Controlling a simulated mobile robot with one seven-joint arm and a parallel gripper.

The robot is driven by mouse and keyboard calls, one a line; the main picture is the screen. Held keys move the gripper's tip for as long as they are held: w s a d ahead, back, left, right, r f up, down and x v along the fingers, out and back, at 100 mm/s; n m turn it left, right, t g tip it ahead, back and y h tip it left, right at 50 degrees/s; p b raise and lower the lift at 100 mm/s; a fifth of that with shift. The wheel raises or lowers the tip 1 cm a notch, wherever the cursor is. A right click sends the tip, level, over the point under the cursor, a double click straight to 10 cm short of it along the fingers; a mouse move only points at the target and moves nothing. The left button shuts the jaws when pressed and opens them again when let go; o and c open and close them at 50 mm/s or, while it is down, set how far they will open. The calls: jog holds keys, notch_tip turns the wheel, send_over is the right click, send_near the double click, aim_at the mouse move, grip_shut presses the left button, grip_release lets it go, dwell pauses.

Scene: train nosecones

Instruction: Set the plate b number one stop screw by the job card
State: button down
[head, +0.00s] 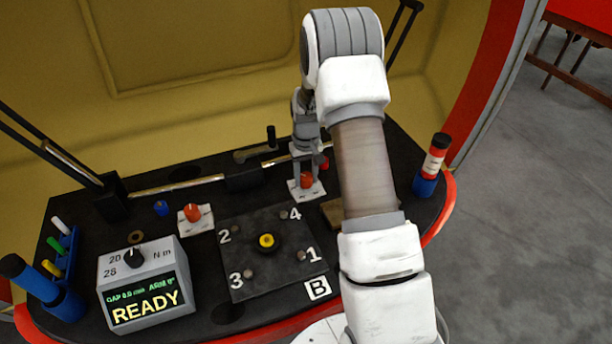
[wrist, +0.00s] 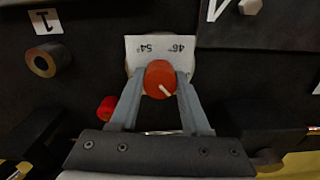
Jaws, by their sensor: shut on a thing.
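My gripper (head: 307,178) is shut on an orange-red knob (wrist: 158,74), one finger on each side. The knob has a short white pointer line, slanting to the lower right in the wrist view. It sits on a white scale plate (wrist: 140,45) with upside-down marks 54° and 46°. Plate B (head: 240,284) is a dark square left of my gripper in the head view, with corners numbered 1 to 4 and a yellow-ringed centre. The number one stop screw (head: 301,256) stands beside its figure 1. I cannot make out a job card.
A grey box (head: 148,290) reads READY, with a dial marked 20 and 28 N m. A second orange knob (head: 193,212) stands left of plate B. A red, white and blue cylinder (head: 434,163) stands at the right edge. Coloured sticks stand in a blue rack (head: 66,255).

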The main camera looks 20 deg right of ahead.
aim_at(306, 176)
jog(key=n+p, duration=0.1)
jog(key=n, duration=0.5)
jog(key=shift+n, duration=0.3)
dwell(0.4)
jog(key=shift+c, duration=1.8)
grip_release()
notch_tip(306, 176, up, 18)
jog(key=p, duration=0.3)
jog(key=shift+f, duration=0.25)
